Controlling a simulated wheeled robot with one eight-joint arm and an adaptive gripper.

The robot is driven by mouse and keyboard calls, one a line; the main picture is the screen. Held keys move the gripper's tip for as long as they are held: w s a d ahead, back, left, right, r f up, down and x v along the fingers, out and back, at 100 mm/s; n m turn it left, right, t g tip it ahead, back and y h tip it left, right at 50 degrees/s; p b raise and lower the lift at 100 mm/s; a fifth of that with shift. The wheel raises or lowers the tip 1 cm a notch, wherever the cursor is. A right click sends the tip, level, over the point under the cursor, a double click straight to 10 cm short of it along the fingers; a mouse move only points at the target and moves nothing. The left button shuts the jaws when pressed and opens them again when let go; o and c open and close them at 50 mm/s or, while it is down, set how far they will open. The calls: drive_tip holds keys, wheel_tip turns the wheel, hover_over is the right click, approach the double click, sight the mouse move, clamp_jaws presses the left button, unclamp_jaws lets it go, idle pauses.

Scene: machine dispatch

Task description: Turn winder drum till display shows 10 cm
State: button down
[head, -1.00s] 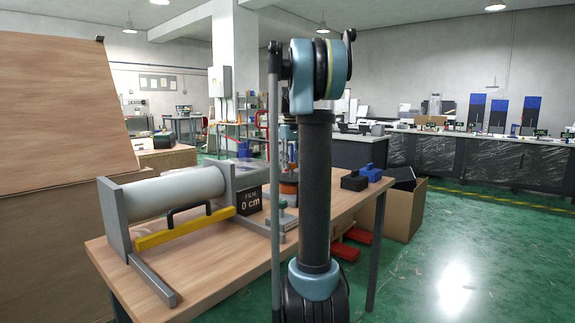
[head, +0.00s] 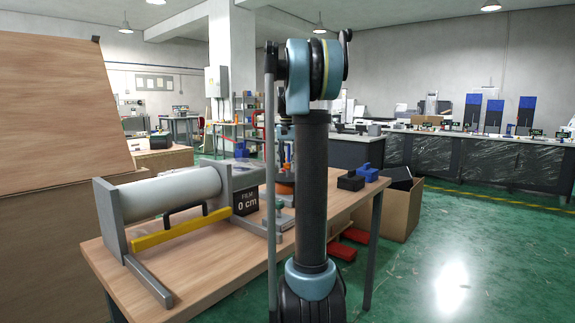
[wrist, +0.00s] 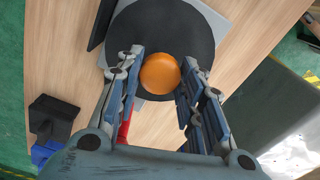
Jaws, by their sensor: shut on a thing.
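The winder stands on the wooden table in the head view, with a white film roll (head: 180,192) between grey end plates. Its black display (head: 245,201) reads "FILM 0 cm". A yellow bar (head: 183,229) with a black handle lies along its front. In the wrist view, a round orange knob (wrist: 160,74) sits on a dark round disc (wrist: 150,27). My gripper (wrist: 160,62) is shut on the orange knob, one finger on each side. In the head view my own arm hides most of the knob and gripper area.
A black block (head: 350,182) and a blue block (head: 368,172) lie on the table (head: 225,278) behind my arm. An open cardboard box (head: 402,212) stands on the floor to the right. A large wooden panel (head: 50,115) fills the left. Green floor is clear at front right.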

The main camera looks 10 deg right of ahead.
drive_tip(key=shift+w+r+m, duration=0.1)
drive_tip(key=shift+w+m, duration=0.1)
drive_tip(key=shift+m, duration=2)
drive_tip(key=c, duration=1.1)
unclamp_jaws()
drive_tip(key=shift+o, duration=0.2)
wheel_tip(320, 180, up, 12)
